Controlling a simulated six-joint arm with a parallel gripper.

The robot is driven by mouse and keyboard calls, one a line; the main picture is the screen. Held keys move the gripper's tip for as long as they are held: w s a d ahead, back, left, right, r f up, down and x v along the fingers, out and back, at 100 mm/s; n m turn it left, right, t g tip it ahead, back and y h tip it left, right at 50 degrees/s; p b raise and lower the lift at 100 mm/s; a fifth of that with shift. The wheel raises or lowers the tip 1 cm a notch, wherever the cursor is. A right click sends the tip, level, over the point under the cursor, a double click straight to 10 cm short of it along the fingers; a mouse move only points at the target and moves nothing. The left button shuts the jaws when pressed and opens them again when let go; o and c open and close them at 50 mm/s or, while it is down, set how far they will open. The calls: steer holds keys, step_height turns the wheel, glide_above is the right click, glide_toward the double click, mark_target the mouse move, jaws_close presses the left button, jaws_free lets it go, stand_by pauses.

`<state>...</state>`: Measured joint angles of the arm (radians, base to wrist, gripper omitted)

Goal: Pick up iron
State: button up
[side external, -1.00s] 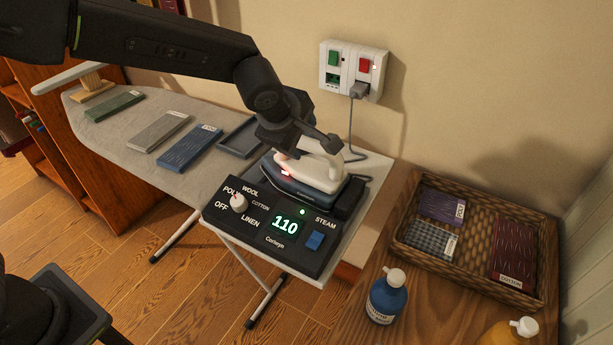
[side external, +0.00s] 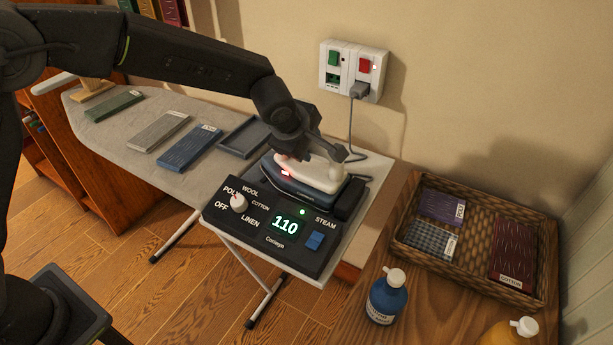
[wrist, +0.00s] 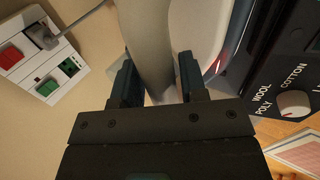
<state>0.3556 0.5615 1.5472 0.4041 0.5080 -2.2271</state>
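The iron (side external: 308,180), with a white handle and dark blue body, sits on its black base (side external: 221,217) at the near end of the ironing board. My gripper (side external: 300,152) is at the iron's handle from above and behind. In the wrist view my gripper (wrist: 158,82) has its two dark fingers on either side of the pale handle (wrist: 148,45), apart from each other. They look open around it; firm contact does not show. The iron still rests on the base, whose display reads 110.
The ironing board (side external: 105,135) carries folded cloths and a dark tray (side external: 245,138). A cord runs to the wall socket (side external: 353,71) behind the iron. A wicker basket (side external: 478,225) of cloths and a blue bottle (side external: 387,297) stand on the right table.

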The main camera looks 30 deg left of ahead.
jaws_close()
stand_by(0.9)
steer(key=shift+r, duration=0.2)
